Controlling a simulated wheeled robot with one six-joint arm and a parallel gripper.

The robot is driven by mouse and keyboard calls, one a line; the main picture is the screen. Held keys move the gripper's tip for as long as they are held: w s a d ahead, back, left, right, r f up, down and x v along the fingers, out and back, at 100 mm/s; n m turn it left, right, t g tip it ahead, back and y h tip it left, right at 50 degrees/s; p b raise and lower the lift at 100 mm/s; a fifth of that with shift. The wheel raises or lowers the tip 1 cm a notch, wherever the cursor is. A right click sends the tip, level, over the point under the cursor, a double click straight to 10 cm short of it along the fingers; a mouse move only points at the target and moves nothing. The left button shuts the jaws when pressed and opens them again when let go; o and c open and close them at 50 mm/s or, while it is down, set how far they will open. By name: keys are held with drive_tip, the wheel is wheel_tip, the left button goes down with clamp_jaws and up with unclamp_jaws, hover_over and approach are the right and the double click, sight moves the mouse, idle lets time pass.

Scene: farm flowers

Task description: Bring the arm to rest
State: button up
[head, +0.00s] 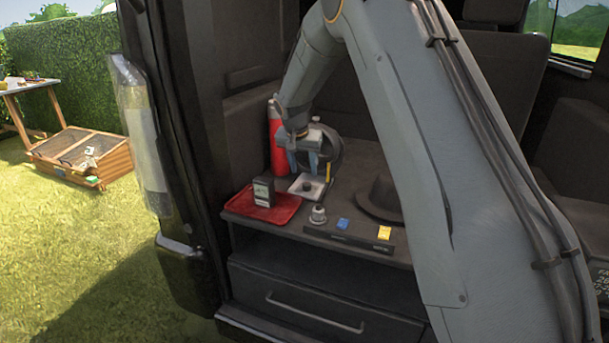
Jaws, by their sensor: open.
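My gripper (303,163) is open and points down over the back of a dark cabinet top (297,231) inside a vehicle. It hangs above a small white square tray (309,188) with a dark centre, and I see nothing held between its fingers. My grey arm crosses the right half of the view and bends down to the gripper. A red bottle (277,140) stands just left of and behind the gripper. A dark round object behind the gripper is partly hidden.
A red tray (259,206) holds a dark box (264,191). A small grey-white item (318,214), a blue piece (342,224), a yellow piece (384,232) and a dark hat (379,199) are on the cabinet. A drawer (315,302) is below. Grass lies at left with a wooden frame (82,158).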

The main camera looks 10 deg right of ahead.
drive_tip(key=shift+s+a+r, duration=0.1)
drive_tip(key=shift+r, duration=0.1)
drive_tip(key=shift+s, duration=0.1)
drive_tip(key=s+r+n+g+y+p, duration=0.1)
drive_tip(key=s+r+n+g+p, duration=0.1)
drive_tip(key=s, duration=2)
drive_tip(key=s+d+r+n+g+y+p, duration=0.1)
drive_tip(key=s+r+n+g+p, duration=0.1)
drive_tip(key=s, duration=2.1)
drive_tip(key=shift+s+d+r+n+p, duration=0.2)
drive_tip(key=shift+s+d+n+p, duration=0.1)
drive_tip(key=shift+n+p, duration=0.55)
